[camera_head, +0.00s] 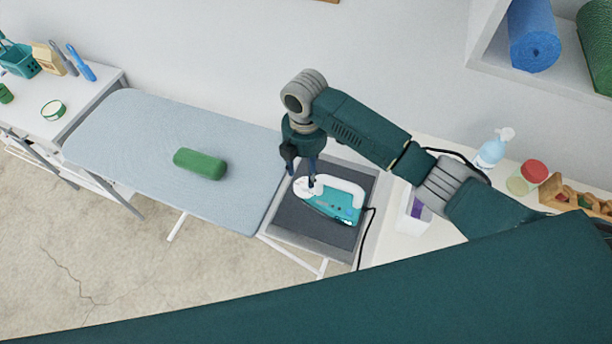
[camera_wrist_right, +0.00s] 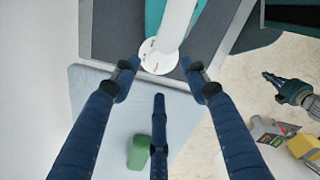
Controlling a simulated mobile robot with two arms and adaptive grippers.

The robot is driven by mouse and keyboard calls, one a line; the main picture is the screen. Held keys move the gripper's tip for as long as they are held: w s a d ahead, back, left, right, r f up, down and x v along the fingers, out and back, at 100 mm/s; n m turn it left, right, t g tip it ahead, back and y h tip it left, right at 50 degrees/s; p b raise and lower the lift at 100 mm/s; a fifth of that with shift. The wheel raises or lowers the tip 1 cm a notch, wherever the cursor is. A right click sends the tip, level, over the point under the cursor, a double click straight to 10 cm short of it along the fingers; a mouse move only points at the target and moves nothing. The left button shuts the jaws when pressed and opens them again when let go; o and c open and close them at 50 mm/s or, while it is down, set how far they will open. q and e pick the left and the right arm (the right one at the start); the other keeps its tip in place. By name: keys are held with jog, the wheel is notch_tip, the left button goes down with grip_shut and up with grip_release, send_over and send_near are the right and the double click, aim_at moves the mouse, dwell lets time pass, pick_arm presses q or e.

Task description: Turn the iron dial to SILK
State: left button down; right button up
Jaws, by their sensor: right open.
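The teal and white iron (camera_head: 342,204) lies on a dark grey rest with a pale rim (camera_head: 300,243) at the right end of the ironing board. Its white round dial (camera_head: 303,188) is at the iron's left end; it also shows in the right wrist view (camera_wrist_right: 157,60), below the white handle (camera_wrist_right: 175,25). The dial's lettering is too small to read. My right gripper (camera_head: 302,172) is above the dial, fingers pointing down. In the wrist view its fingers (camera_wrist_right: 160,88) are spread, empty, and apart from the dial. My left gripper (camera_wrist_right: 274,85) seems to show at the right of the wrist view.
A green rounded block (camera_head: 200,164) lies on the grey-blue ironing board (camera_head: 130,130). The iron's black cord (camera_head: 366,235) runs along the rest's right side. A spray bottle (camera_head: 492,150) and a red-lidded jar (camera_head: 528,177) stand on the right counter. A side table (camera_head: 105,85) is at left.

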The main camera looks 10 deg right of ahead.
aim_at(306, 183)
notch_tip(306, 183, down, 5)
jog(key=shift+r+p, duration=0.2)
jog(key=shift+p, duration=0.25)
jog(key=shift+w+f, duration=0.1)
jog(key=shift+f, duration=0.75)
jog(key=shift+d, duration=0.1)
jog(key=shift+c, duration=0.6)
jog(key=c, duration=0.8)
pick_arm(q)
jog(key=shift+w+d+r, duration=0.1)
jog(key=shift+d+r, duration=0.05)
jog(key=shift+r, duration=0.25)
jog(key=shift+w+d+r, duration=0.1)
jog(key=shift+r, duration=0.3)
pick_arm(e)
grip_shut()
